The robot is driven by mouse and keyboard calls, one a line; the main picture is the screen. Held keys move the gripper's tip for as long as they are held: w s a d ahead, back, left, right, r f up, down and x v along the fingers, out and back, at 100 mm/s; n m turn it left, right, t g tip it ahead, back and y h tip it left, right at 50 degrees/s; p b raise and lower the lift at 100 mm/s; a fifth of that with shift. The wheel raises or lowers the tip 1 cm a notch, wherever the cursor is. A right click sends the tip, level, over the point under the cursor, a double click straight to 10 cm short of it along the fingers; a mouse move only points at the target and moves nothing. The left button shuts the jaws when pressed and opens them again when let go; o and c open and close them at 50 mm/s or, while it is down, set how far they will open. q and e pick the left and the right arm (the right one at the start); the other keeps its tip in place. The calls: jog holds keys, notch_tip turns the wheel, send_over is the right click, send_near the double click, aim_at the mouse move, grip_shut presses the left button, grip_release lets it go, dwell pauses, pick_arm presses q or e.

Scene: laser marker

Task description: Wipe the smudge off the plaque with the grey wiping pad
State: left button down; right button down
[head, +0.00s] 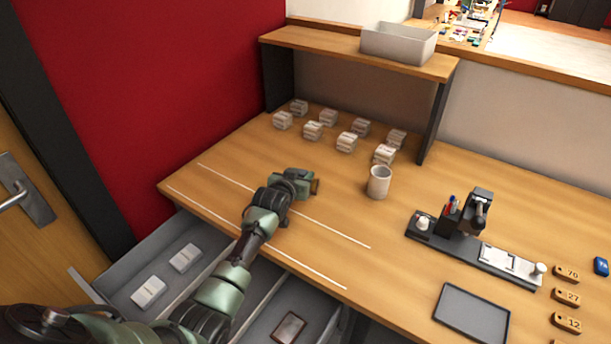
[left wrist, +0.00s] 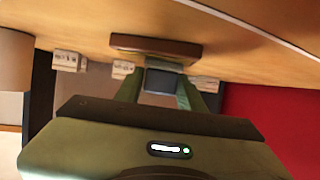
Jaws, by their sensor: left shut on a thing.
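My left gripper (head: 312,184) is low over the left part of the table, near the white lines. In the left wrist view its fingers (left wrist: 160,90) are shut on a dark grey block, the grey wiping pad (left wrist: 165,82). A flat brown piece (left wrist: 155,46), which looks like the plaque, lies against the tabletop just beyond the pad. I cannot tell whether pad and brown piece touch. In the head view the gripper mostly hides both. No smudge can be made out. My right gripper is not in view.
Several small white stacks (head: 347,142) and a white cup (head: 379,182) stand behind. A dark stand (head: 470,250), a dark tray (head: 471,313) and numbered tags (head: 566,297) are at right. An open drawer (head: 140,262) juts out in front, with a brown-framed piece (head: 289,328) in it.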

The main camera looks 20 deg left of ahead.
pick_arm(q)
jog(key=shift+s+a+f, duration=0.1)
jog(key=shift+s+a, duration=0.05)
jog(key=shift+a, duration=0.4)
jog(key=shift+s+a, duration=0.15)
jog(key=shift+a, duration=0.4)
notch_tip(320, 180, up, 6)
jog(key=p, duration=0.6)
jog(key=shift+w, duration=0.1)
jog(key=shift+r, duration=0.2)
notch_tip(320, 180, up, 3)
jog(key=p, duration=0.3)
jog(key=shift+f, duration=0.1)
